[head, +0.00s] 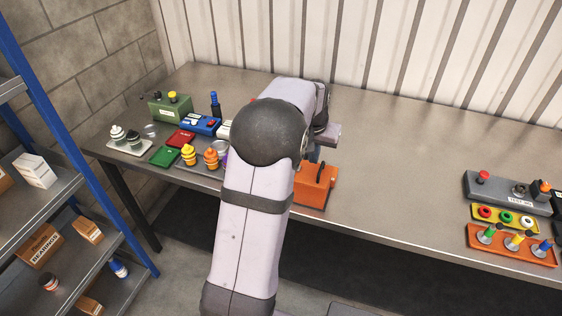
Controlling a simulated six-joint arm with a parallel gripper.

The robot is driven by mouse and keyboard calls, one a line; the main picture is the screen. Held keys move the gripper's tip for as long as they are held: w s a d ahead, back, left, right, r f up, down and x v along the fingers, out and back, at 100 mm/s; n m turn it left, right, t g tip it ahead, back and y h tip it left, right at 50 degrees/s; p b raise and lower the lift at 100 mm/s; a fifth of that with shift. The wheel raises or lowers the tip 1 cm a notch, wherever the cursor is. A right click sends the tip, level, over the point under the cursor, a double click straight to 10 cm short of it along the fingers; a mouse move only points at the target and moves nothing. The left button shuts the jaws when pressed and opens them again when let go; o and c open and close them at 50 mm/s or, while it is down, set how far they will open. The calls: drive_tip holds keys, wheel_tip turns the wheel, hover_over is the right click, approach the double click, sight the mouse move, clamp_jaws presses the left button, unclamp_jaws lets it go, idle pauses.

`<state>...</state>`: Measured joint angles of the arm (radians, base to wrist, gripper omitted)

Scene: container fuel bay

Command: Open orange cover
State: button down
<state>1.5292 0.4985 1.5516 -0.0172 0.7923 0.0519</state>
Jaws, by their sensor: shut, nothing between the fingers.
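An orange box-like cover (313,190) sits at the front edge of the grey workbench, just right of my arm. A dark upright piece shows at its top; I cannot tell whether it is a handle or part of my gripper. My gripper (316,154) is at the upper side of the orange cover, largely hidden behind my own arm and wrist. It is shut with nothing held. I cannot tell whether it touches the cover. The cover's left side is hidden by my arm.
Left on the workbench (400,170) stand a green box (170,107), a blue box (201,124) and several coloured knobs. At right are a grey button panel (507,194), a yellow panel (480,222) and an orange tray (480,240). The bench between is clear.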

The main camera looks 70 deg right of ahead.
drive_tip(key=shift+r+p, duration=1.4)
drive_tip(key=shift+r, duration=0.6)
drive_tip(key=y, duration=0.2)
approach(305, 189)
drive_tip(key=s+a+f, duration=0.1)
drive_tip(key=a+f, duration=0.3)
drive_tip(key=w+a+f+n+y, duration=0.1)
drive_tip(key=w+a+f, duration=0.1)
drive_tip(key=a, duration=0.4)
drive_tip(key=w+a+r+n, duration=0.1)
drive_tip(key=w+a+n, duration=0.4)
drive_tip(key=a, duration=0.7)
drive_tip(key=w+a+r+n, duration=0.1)
drive_tip(key=w+a+n, duration=0.5)
drive_tip(key=a, duration=0.7)
drive_tip(key=w+a+r+n, duration=0.1)
drive_tip(key=w+a+n, duration=0.5)
drive_tip(key=a, duration=0.6)
drive_tip(key=shift+w+b, duration=0.45)
drive_tip(key=shift+w, duration=0.25)
drive_tip(key=shift+a, duration=0.15)
